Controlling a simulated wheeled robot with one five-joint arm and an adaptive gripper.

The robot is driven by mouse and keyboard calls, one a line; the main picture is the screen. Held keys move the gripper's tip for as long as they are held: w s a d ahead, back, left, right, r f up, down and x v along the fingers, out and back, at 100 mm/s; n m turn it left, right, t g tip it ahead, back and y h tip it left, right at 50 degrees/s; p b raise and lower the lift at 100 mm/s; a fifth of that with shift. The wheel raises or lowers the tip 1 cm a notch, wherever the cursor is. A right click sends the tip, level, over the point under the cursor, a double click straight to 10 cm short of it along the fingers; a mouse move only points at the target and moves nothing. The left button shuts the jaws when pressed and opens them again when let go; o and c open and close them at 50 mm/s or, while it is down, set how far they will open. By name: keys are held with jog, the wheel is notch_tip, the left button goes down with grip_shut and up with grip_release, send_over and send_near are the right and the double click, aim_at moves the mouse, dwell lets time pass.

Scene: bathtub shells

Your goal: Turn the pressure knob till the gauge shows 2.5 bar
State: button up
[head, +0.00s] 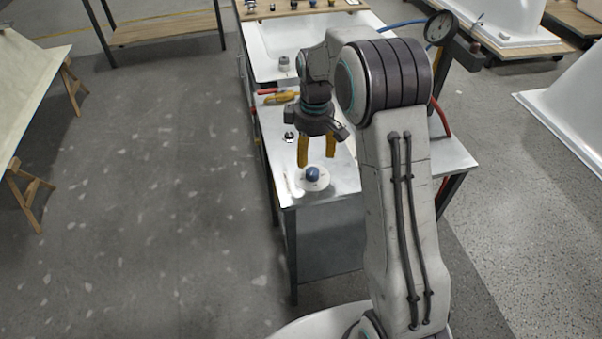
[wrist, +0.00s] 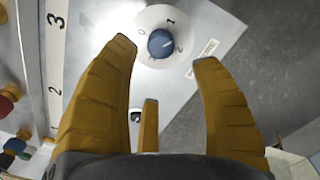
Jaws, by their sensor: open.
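The blue pressure knob (head: 313,173) sits on a round white dial plate (head: 324,184) near the front end of the metal bench. In the wrist view the knob (wrist: 160,43) is at top centre, with the figures 0, 1 and 2 around it. My gripper (head: 318,160) points down above the knob with its yellow fingers spread. In the wrist view my gripper (wrist: 165,52) is open and the knob shows between the fingertips, with nothing held. A round gauge (head: 440,27) is at the back right; its reading is too small to tell.
A white tub (head: 290,40) lies behind the bench plate (head: 345,175). Yellow and red tools (head: 280,97) lie on the bench's left side. A strip numbered 1, 2, 3 (wrist: 55,60) runs beside the dial. Floor on the left (head: 150,190) is clear.

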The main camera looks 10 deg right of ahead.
aim_at(313, 171)
jog(key=n, duration=0.3)
jog(key=shift+s+f, duration=0.1)
jog(key=shift+s, duration=0.1)
jog(key=shift+f, duration=3.6)
jog(key=shift+c, duration=0.3)
grip_shut()
